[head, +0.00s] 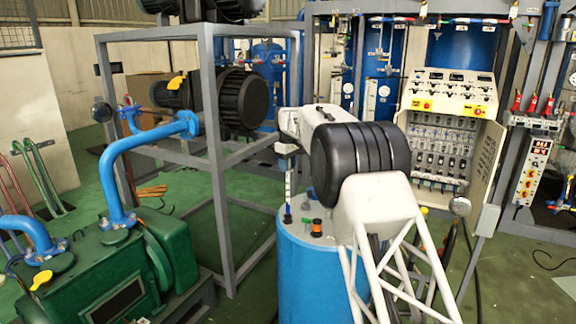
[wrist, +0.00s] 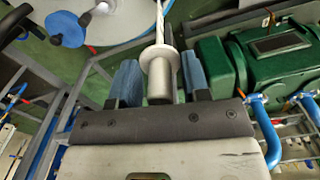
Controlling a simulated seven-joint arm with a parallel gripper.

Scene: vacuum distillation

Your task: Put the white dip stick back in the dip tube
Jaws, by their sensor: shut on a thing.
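My gripper (wrist: 160,78) points down over the blue drum (head: 312,275). In the wrist view its blue-padded fingers are closed on the white dip stick (wrist: 161,62), at the handle with its round collar. The stick's shaft runs away from the fingers towards the drum. In the head view the stick (head: 288,184) hangs about upright below my gripper, above the left part of the drum top. A small dark fitting (head: 287,218) sits beneath it, perhaps the dip tube. I cannot tell whether the stick's tip touches or enters it.
An orange-and-black cap (head: 316,227) stands on the drum top near the stick. A grey frame (head: 214,160) and a green pump (head: 118,268) with blue pipes stand to the left. A control panel (head: 447,135) stands behind at the right.

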